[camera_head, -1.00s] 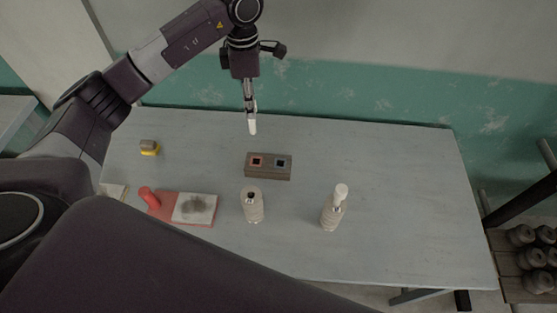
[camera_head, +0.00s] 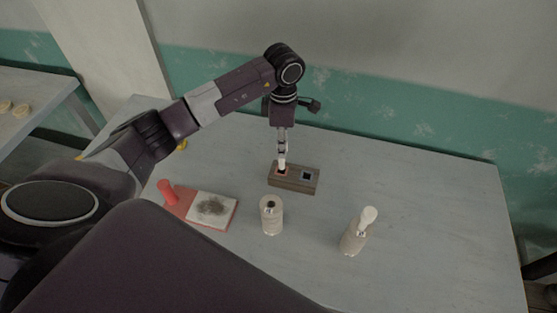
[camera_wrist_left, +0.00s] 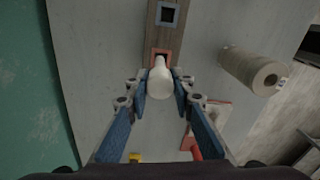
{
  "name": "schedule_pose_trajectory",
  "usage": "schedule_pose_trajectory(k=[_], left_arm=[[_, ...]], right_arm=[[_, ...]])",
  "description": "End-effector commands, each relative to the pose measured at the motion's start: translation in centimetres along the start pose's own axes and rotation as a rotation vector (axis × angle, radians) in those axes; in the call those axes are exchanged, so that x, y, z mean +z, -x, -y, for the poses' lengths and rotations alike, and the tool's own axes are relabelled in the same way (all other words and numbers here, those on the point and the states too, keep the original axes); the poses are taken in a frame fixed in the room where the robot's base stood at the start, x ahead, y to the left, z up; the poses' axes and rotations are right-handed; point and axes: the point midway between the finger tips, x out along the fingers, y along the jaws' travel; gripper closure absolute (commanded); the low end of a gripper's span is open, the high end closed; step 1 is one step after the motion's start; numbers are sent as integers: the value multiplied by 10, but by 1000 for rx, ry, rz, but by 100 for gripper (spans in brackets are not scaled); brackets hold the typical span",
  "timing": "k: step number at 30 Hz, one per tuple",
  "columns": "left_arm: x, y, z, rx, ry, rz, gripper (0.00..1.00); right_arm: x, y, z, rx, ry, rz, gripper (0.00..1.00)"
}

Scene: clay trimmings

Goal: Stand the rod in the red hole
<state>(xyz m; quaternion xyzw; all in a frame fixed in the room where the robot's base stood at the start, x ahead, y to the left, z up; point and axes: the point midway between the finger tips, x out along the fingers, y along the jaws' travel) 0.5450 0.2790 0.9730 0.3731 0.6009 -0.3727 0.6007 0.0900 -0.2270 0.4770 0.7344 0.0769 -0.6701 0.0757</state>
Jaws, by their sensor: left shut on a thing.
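The white rod (camera_head: 282,164) hangs upright in my left gripper (camera_head: 282,149), which is shut on it. The wooden block (camera_head: 300,186) has a red-rimmed hole on the left and a blue-rimmed hole (camera_head: 305,176) on the right. The rod's lower end meets the red-rimmed hole in the head view; I cannot tell whether it is inside or just above. In the left wrist view the rod (camera_wrist_left: 160,82) stands between the fingers and partly covers the red rim (camera_wrist_left: 154,54). My right gripper is out of view.
A beige cylinder (camera_head: 271,218) with a dark opening on top stands in front of the block. Another beige container (camera_head: 352,238) with a white-topped piece is to the right. A red board (camera_head: 184,208) with a pale slab lies left. The table's right side is clear.

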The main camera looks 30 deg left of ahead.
Motion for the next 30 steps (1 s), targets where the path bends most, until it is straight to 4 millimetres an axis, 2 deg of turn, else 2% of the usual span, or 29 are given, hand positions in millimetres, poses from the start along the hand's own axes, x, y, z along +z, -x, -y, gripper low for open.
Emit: schedule_pose_trajectory(k=[5,12,21,26,27,30], left_arm=[[3,-15,2,-1,-2,1,100],[13,-57,10,-1,-10,0,100],[14,-58,11,0,-10,0,100],[14,-64,11,2,-10,0,100],[14,-62,11,2,-10,0,75],[14,-62,11,1,-10,0,64]], right_arm=[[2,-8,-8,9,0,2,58],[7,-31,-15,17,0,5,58],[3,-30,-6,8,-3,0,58],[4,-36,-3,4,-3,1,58],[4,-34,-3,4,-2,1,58],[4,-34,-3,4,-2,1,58]])
